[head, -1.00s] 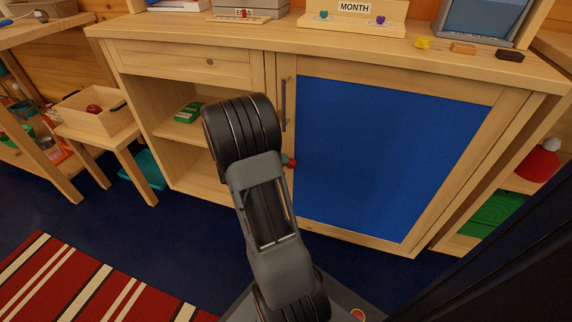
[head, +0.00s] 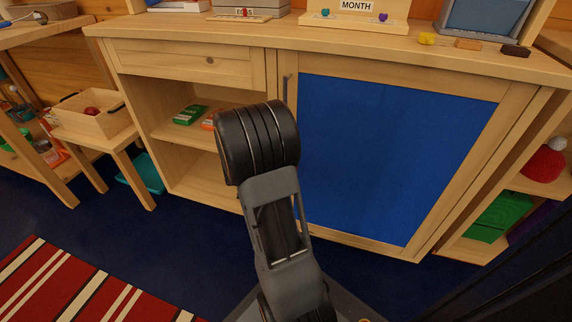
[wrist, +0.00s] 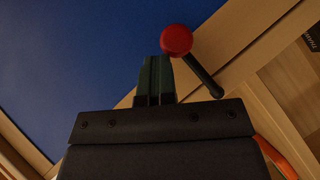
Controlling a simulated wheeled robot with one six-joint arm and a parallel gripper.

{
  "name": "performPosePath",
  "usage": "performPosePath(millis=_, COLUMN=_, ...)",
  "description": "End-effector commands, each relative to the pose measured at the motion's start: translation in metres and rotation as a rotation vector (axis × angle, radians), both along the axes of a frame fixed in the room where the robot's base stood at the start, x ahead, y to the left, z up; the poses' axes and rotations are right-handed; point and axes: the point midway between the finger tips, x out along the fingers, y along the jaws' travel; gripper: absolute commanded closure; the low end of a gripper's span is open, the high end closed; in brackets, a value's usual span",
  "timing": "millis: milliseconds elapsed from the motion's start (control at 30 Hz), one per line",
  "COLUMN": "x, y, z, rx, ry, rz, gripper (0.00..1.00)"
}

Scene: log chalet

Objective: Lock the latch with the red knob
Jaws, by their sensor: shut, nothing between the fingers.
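The red knob (wrist: 176,40) is in the wrist view, on the end of a short dark latch bar (wrist: 206,78) that slants down to the right over the wooden door frame. My gripper (wrist: 156,62) is shut and empty, its dark fingers just left of and below the knob in the picture. I cannot tell whether they touch it. The blue-panelled cabinet door (head: 385,150) fills the right of the cabinet in the head view and looks closed. There, my arm hides the knob, the latch and my fingers.
The door's dark handle (head: 286,88) is above my arm in the head view. Left of the door is an open shelf (head: 205,180) with a green box (head: 190,115). A small table with a wooden tray (head: 95,120) stands farther left. Blue floor lies in front.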

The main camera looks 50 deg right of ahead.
Motion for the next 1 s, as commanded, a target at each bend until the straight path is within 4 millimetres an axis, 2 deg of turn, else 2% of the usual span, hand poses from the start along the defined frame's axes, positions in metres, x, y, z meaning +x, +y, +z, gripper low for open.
performPosePath(millis=133, x=-0.003, y=0.0, z=-0.003, rx=0.006, ry=0.007, rz=-0.007, gripper=1.0)
performPosePath(millis=267, x=-0.001, y=0.001, z=0.003, rx=0.004, ry=0.005, rz=-0.006, gripper=1.0)
performPosePath(millis=500, x=0.011, y=0.01, z=0.042, rx=-0.001, ry=-0.001, rz=-0.001, gripper=1.0)
performPosePath(millis=800, x=0.012, y=0.061, z=0.076, rx=-0.001, ry=-0.001, rz=0.008, gripper=1.0)
performPosePath(millis=1000, x=0.011, y=0.081, z=0.09, rx=-0.001, ry=0.0, rz=0.005, gripper=1.0)
